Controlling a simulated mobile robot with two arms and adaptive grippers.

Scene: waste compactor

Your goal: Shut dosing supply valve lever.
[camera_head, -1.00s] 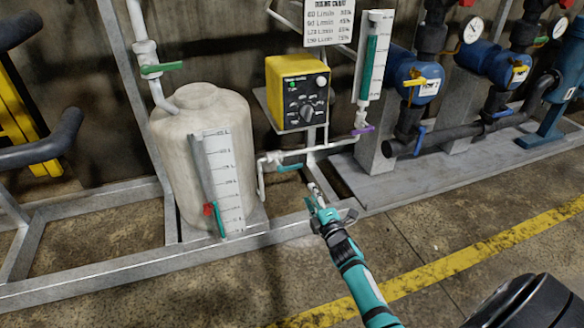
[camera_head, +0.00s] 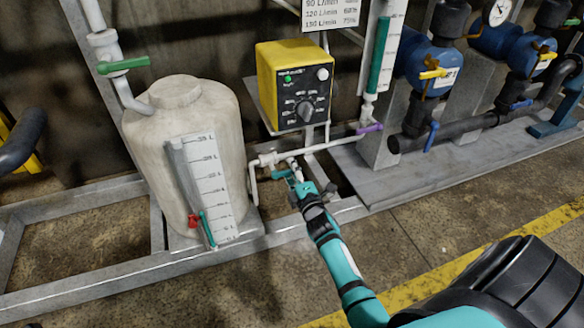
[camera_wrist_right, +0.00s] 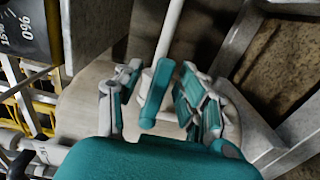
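A teal valve lever (camera_head: 281,174) sits on the thin white pipe (camera_head: 300,152) between the tank and the dosing pump; the head view does not label it. My right gripper (camera_head: 295,180) is right at this lever, partly covering it. In the right wrist view the teal lever (camera_wrist_right: 155,94) stands between the two spread fingers of the open right gripper (camera_wrist_right: 162,98). Gaps show on both sides of it, so the fingers do not clamp it. My left gripper is not in view.
A white tank (camera_head: 185,135) with a scale stands left, a yellow dosing pump (camera_head: 293,85) behind. Other levers are green (camera_head: 124,66), purple (camera_head: 369,128), yellow (camera_head: 434,73) and red (camera_head: 193,221). A grey frame rail (camera_head: 100,287) runs low in front.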

